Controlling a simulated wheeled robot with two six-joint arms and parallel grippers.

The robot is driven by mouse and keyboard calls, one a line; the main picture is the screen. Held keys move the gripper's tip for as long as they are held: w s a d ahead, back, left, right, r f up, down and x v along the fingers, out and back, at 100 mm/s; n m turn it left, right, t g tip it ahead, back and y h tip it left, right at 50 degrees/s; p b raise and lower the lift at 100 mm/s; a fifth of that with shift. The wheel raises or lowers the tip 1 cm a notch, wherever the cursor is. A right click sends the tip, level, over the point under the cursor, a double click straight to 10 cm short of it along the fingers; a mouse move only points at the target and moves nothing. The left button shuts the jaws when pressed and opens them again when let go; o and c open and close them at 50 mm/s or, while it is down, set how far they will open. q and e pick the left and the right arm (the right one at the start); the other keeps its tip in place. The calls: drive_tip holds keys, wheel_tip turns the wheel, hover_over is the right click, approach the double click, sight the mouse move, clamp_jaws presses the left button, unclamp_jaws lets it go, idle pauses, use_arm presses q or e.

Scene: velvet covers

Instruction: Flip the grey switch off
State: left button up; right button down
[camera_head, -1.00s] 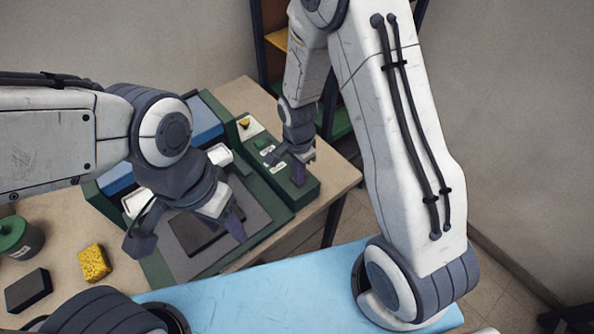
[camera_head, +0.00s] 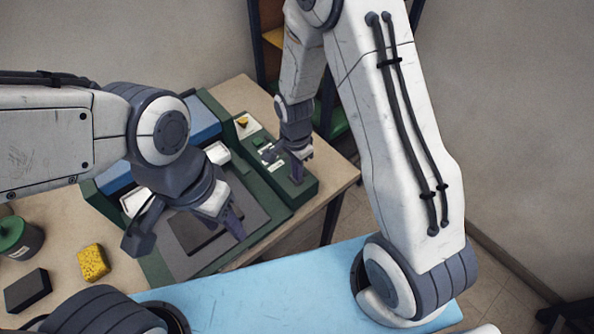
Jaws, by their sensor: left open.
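The green control panel (camera_head: 302,190) runs along the right side of the machine on the table. It carries white labels and small controls. I cannot clearly pick out the grey switch; it may be hidden by my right gripper. My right gripper (camera_head: 284,163) is over the front half of the panel, pointing down, with its two dark fingers apart. Whether it touches the panel I cannot tell. My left gripper (camera_head: 188,232) is open and empty over the dark grey plate (camera_head: 261,213) of the machine, left of the panel.
A yellow knob (camera_head: 242,122) on a white plate is at the panel's far end. A yellow sponge (camera_head: 94,262), a dark block (camera_head: 27,291) and a green-lidded jar (camera_head: 20,239) are at the left. A blue surface (camera_head: 260,290) lies in front. A shelf (camera_head: 272,38) stands behind.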

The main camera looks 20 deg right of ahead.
drive_tip(key=shift+w+a+f, duration=0.1)
drive_tip(key=shift+w+f, duration=0.05)
drive_tip(key=shift+f, duration=0.5)
drive_tip(key=shift+w+a+r+p, duration=0.1)
drive_tip(key=shift+w+r+p, duration=0.05)
drive_tip(key=shift+r+p, duration=0.35)
wheel_tip(320, 180, up, 5)
drive_tip(key=p, duration=0.4)
drive_tip(key=shift+f, duration=0.1)
drive_tip(key=shift+r+b, duration=0.45)
drive_tip(key=shift+b, duration=0.2)
wheel_tip(320, 180, up, 9)
drive_tip(key=b, duration=0.1)
drive_tip(key=shift+f, duration=0.2)
drive_tip(key=shift+b, duration=0.35)
